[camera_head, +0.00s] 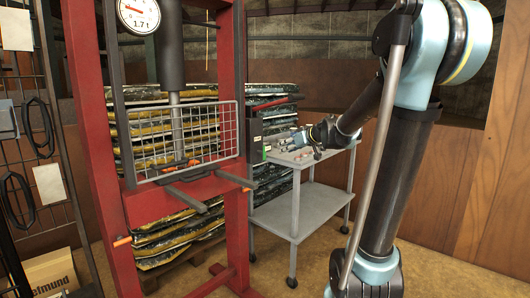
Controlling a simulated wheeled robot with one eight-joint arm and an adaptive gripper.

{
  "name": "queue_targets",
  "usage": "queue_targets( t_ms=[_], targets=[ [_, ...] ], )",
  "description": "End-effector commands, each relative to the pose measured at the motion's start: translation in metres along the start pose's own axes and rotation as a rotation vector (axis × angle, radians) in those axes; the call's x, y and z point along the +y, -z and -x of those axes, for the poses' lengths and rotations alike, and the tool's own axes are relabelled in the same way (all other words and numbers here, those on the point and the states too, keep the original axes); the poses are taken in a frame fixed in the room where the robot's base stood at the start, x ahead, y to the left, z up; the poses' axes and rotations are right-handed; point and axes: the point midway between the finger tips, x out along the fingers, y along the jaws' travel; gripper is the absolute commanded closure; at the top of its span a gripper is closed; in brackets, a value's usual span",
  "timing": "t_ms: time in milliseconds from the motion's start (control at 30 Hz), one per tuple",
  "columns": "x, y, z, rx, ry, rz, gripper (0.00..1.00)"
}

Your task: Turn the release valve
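A red press frame (87,110) stands at left, with a round pressure gauge (138,14) at its top. A dark pump box (255,138) is at its right side, with a red lever (276,103) slanting up to the right above it. I cannot pick out the release valve for certain; it is too small or hidden near this box. My gripper (285,145) reaches left above the grey cart, its tips a little right of the box. A gap between gripper and box is hard to judge. The fingers are too small to tell whether they are open or shut.
A grey wheeled cart (309,200) stands right of the press, with small items on its top. A wire guard (188,143) covers the press front, and two bars jut forward below it. Stacked layered sheets (272,180) fill the back. Floor is clear in front of the cart.

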Motion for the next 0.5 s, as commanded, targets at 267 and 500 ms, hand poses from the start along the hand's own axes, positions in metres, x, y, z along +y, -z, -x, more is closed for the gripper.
queue_targets(
  t_ms=[267,500],
  targets=[
    [0.017,0.026,-0.022,0.073,-0.012,0.035,0.65],
    [0.017,0.028,-0.041,0.075,-0.011,0.035,0.65]
  ],
)
